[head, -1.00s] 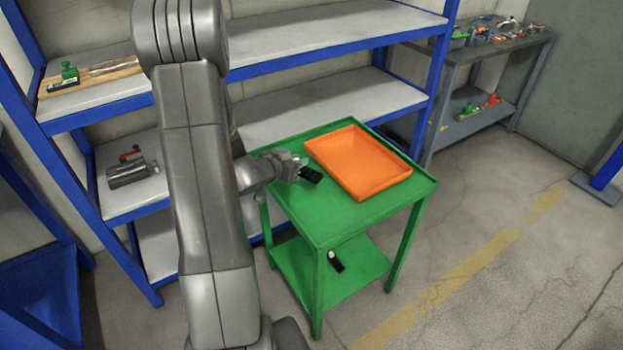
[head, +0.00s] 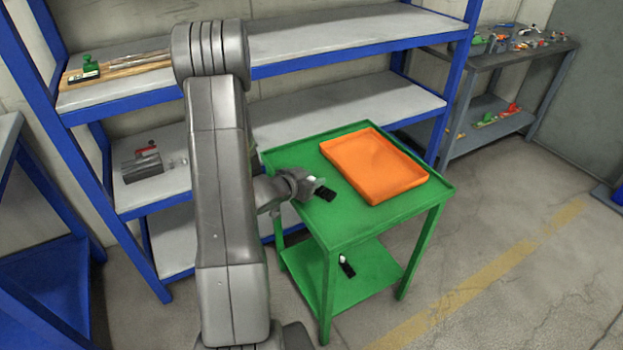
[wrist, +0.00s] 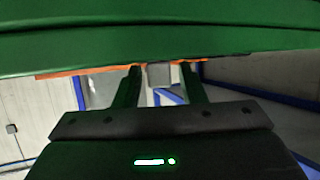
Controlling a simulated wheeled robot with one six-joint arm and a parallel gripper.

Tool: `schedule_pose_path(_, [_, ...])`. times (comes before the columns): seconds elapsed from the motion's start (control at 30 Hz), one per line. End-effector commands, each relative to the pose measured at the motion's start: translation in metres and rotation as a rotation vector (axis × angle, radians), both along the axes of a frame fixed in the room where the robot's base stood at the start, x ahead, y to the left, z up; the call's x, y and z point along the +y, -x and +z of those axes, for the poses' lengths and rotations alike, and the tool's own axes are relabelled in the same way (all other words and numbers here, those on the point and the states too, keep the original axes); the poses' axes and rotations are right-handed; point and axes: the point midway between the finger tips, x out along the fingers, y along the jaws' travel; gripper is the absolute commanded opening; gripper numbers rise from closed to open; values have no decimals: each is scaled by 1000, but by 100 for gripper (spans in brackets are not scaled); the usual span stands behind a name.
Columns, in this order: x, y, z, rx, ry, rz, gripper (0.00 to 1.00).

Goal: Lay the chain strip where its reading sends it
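I cannot make out the chain strip for certain. A wooden board (head: 118,70) on the upper shelf bears long pale metallic pieces and a small green-and-black device (head: 90,68). My gripper (head: 322,189) is over the left side of the green table (head: 330,222), left of the orange tray (head: 352,154). The tray looks empty. In the wrist view my gripper (wrist: 161,82) shows two fingers apart, with a small grey block (wrist: 159,75) between them that seems to touch neither. Whether that block is near or far is unclear.
A small black-and-white object (head: 347,266) lies on the table's lower shelf. A grey cylinder with a red lever (head: 142,165) lies on the middle shelf of the blue rack. A grey bench (head: 520,55) with several parts stands at the back right. Much of the rack is bare.

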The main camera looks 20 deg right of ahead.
Motion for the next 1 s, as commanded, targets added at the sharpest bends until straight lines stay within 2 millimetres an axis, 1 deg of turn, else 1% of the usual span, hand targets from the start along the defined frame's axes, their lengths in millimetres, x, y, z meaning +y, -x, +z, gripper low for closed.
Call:
schedule_pose_path(0.27, [0, 0, 1, 0, 0, 0, 42])
schedule_pose_path(0.37, [0, 0, 5, 0, 1, 0, 42])
schedule_pose_path(0.53, [21, 10, 14, -1, 1, 3, 42])
schedule_pose_path(0.8, [70, 34, 37, -1, 0, 5, 42])
schedule_pose_path(0.9, [84, 41, 43, -1, 1, 4, 42])
schedule_pose_path(1.0, [93, 46, 47, -1, 1, 3, 42])
